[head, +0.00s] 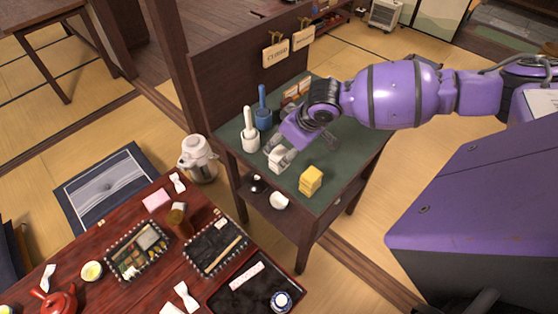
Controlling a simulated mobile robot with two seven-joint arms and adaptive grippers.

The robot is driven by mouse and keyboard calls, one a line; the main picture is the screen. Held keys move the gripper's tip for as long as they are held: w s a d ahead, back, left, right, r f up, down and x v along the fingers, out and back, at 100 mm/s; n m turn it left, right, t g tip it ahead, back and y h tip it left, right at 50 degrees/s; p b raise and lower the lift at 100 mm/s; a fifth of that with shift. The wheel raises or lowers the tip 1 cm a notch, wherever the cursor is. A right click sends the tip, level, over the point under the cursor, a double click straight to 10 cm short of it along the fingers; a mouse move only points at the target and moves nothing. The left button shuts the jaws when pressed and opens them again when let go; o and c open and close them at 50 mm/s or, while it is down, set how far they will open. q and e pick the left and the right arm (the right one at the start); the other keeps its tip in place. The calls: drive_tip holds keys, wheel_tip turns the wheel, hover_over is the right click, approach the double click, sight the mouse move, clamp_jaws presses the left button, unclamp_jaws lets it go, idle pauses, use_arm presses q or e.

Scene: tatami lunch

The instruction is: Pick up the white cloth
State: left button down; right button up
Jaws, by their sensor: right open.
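The white cloth (277,160), a small folded block, lies on the green top of a dark wooden stand (328,198). My right gripper (292,151) reaches in from the right, just above and beside the cloth, with its fingers spread and nothing held between them. The fingers partly cover the cloth, and I cannot tell whether they touch it. My left gripper is not in view.
A yellow folded block (311,180) sits close to the cloth at the front. A white-handled holder (250,138) and a blue one (263,112) stand at the left. A dark panel (235,75) rises behind. A red lacquer table (110,235) stands at lower left.

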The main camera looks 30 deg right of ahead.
sight(282, 153)
drive_tip(key=shift+s+f+m, duration=0.2)
drive_tip(key=shift+s+m, duration=0.15)
drive_tip(key=shift+m, duration=0.05)
drive_tip(key=shift+w+a+f, duration=0.1)
drive_tip(key=shift+f, duration=0.15)
drive_tip(key=x, duration=0.7)
drive_tip(key=shift+w, duration=0.3)
drive_tip(key=shift+c, duration=0.4)
